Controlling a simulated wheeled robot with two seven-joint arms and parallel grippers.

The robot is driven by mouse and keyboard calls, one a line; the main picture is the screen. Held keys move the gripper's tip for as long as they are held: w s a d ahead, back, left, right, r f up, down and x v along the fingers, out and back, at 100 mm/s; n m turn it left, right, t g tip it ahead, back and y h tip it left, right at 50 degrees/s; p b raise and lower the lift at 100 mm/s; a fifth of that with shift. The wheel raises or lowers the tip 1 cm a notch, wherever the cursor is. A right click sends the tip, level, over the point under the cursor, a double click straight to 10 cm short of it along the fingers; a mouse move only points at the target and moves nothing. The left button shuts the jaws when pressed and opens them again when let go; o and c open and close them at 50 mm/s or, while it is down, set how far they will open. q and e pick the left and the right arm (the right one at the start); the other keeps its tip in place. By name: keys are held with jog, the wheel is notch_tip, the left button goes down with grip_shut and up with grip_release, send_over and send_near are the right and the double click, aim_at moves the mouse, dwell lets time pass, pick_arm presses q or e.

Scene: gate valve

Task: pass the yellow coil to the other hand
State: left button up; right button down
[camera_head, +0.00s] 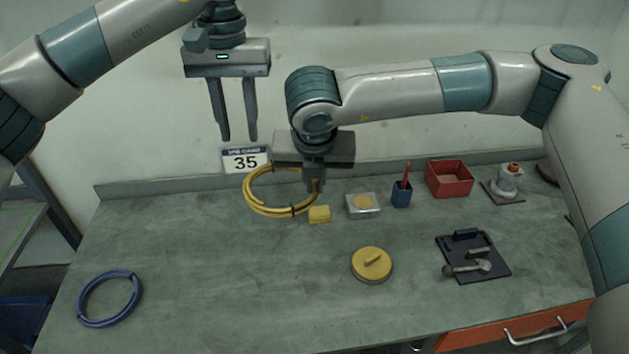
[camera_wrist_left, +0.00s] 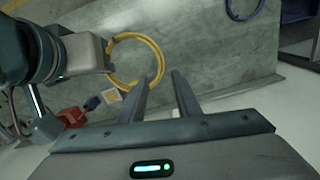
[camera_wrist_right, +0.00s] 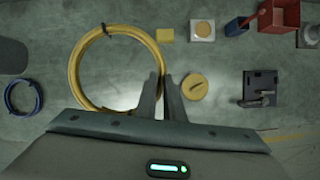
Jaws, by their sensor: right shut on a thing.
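The yellow coil (camera_head: 280,212) is a ring of cable with dark ties. My right gripper (camera_head: 315,188) is shut on the coil's right side, and the ring extends left from the fingers, seemingly above the back of the bench. The right wrist view shows the coil (camera_wrist_right: 75,70) at the tips of the right gripper (camera_wrist_right: 167,82). My left gripper (camera_head: 238,138) is open and empty, fingers pointing down, above and left of the coil and apart from it. In the left wrist view the coil (camera_wrist_left: 158,48) lies beyond the left gripper's tips (camera_wrist_left: 167,78).
A blue coil (camera_head: 82,304) lies at the front left of the bench. A yellow block (camera_head: 319,214), a box with a yellow disc (camera_head: 362,205), a blue cup (camera_head: 401,196), a red bin (camera_head: 448,180), a yellow round lid (camera_head: 371,265) and a dark plate (camera_head: 490,265) stand right. Front middle is clear.

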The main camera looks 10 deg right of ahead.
pick_arm(q)
jog(key=shift+r, duration=0.55)
jog(key=shift+d, duration=0.1)
